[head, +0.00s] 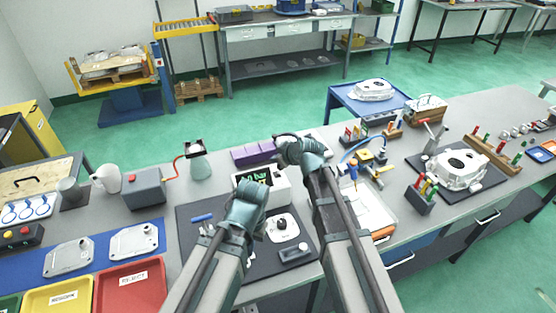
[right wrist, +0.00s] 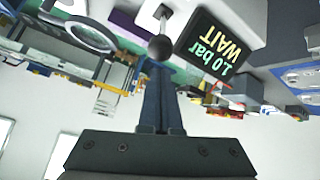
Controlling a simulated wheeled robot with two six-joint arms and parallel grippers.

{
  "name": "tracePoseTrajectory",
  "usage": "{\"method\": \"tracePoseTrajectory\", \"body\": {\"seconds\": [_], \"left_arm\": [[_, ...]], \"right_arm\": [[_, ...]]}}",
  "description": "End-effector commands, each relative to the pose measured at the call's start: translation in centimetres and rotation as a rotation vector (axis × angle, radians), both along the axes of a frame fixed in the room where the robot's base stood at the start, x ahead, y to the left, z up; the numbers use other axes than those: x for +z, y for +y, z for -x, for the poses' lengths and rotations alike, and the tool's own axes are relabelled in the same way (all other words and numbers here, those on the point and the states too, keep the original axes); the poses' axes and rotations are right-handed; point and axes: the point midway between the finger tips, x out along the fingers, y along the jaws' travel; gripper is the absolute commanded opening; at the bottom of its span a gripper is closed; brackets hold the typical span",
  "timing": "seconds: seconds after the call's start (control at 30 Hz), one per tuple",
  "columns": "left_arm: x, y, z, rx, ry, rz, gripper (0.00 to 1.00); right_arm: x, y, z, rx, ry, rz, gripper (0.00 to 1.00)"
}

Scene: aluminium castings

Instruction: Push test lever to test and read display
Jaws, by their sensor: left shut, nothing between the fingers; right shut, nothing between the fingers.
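The white tester (head: 281,196) stands on the bench, partly hidden behind my two grippers. Its dark display (head: 262,174) is partly covered in the head view. In the right wrist view the display (right wrist: 220,48) appears upside down and reads "1.0 bar" and "WAIT". The test lever (right wrist: 161,42) has a dark ball knob on a thin metal rod. My right gripper (right wrist: 156,75) is shut and empty, its fingertips close to the knob; contact cannot be told. In the head view my right gripper (head: 283,143) is above the tester's right side. My left gripper (head: 246,186) is shut in front of the tester.
A dark mat (head: 190,233) holds a small casting (head: 283,228) and a small block (head: 295,251). A purple box (head: 254,153) stands behind the tester. Red (head: 130,287) and yellow (head: 57,297) trays lie at left. A fixture with a large casting (head: 455,168) is at right.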

Motion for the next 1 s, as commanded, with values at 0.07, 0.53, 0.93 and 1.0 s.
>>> {"method": "tracePoseTrajectory", "body": {"seconds": [0.07,0.53,0.93,1.0], "left_arm": [[1.0,0.0,0.0,0.0,0.0,0.0,0.0],[7.0,0.0,0.0,0.009,0.0,0.002,0.0],[7.4,0.0,0.0,0.011,-0.001,0.002,0.0],[7.4,0.0,0.0,0.011,-0.001,0.002,0.0]], "right_arm": [[1.0,0.7,-0.9,0.001,-0.001,0.0,0.0],[7.1,-2.1,4.8,-0.004,-0.003,-0.002,0.0],[7.4,-2.6,5.5,-0.003,-0.002,-0.001,0.0],[7.4,-2.6,5.5,-0.002,-0.003,-0.001,0.0]]}}
